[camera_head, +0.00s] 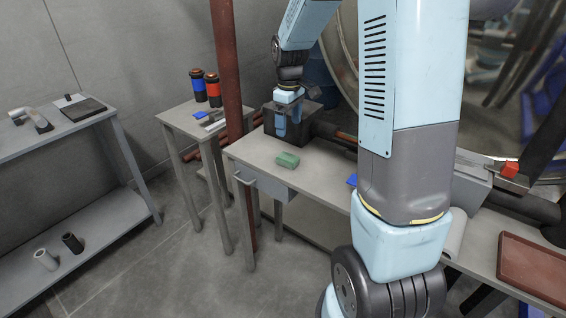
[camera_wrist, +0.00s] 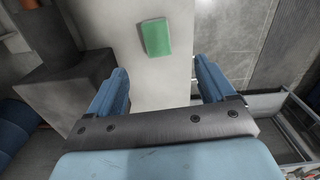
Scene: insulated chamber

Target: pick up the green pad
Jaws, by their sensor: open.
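The green pad (camera_head: 287,159) lies flat on the grey workbench (camera_head: 318,180), in front of a dark block. In the wrist view the green pad (camera_wrist: 157,37) shows as a small rectangle on the pale bench top, ahead of my fingers and about midway between them. My gripper (camera_wrist: 160,85) is open, with its two blue fingers spread wide and nothing between them. In the head view my gripper (camera_head: 281,122) is by the dark block, behind the pad and apart from it.
The dark block (camera_head: 300,128) stands close to my gripper. A reddish-brown post (camera_head: 229,70) rises left of the bench. A blue item (camera_head: 352,180) lies right of the pad. A brown tray (camera_head: 530,268) is at far right.

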